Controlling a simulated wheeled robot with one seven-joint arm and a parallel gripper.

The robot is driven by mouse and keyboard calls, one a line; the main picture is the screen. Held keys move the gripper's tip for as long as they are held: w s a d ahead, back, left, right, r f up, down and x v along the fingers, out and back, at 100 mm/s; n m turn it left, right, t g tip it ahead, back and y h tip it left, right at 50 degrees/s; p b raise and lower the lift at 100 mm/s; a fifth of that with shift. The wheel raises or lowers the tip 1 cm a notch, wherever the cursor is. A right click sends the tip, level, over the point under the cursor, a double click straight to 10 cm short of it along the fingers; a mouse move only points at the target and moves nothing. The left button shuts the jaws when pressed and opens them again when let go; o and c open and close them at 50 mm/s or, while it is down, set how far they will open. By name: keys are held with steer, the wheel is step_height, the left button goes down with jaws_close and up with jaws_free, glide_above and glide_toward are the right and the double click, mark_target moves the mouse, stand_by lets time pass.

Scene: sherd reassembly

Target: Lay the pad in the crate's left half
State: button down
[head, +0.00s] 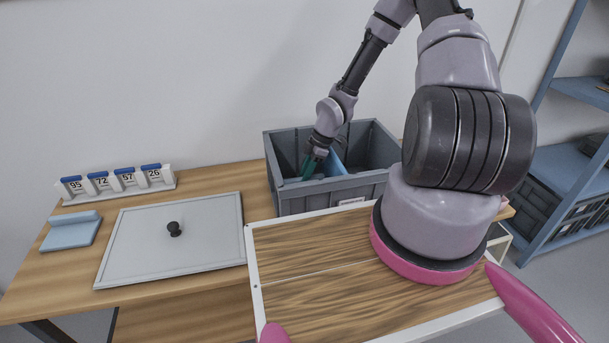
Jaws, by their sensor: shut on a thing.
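The grey crate (330,194) stands at the back of the table, with a light blue panel (337,164) upright near its middle. My gripper (312,163) reaches down into the crate's left half, just left of the panel. It is shut on a dark green piece (308,168), which seems to be the pad. Only a small part of this piece shows. Whether it touches the crate floor is hidden by the front wall.
A grey board with a black knob (174,229) lies left of the crate. Number blocks (117,181) and a light blue stand (70,232) are further left. A wood-topped, white-edged surface (310,260) is in front. Blue shelving (570,165) stands at right.

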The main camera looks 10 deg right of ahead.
steer(key=shift+f, duration=0.45)
steer(key=c, duration=0.6)
jaws_free()
steer(key=shift+c, duration=0.2)
step_height(320, 180, up, 12)
stand_by(0.7)
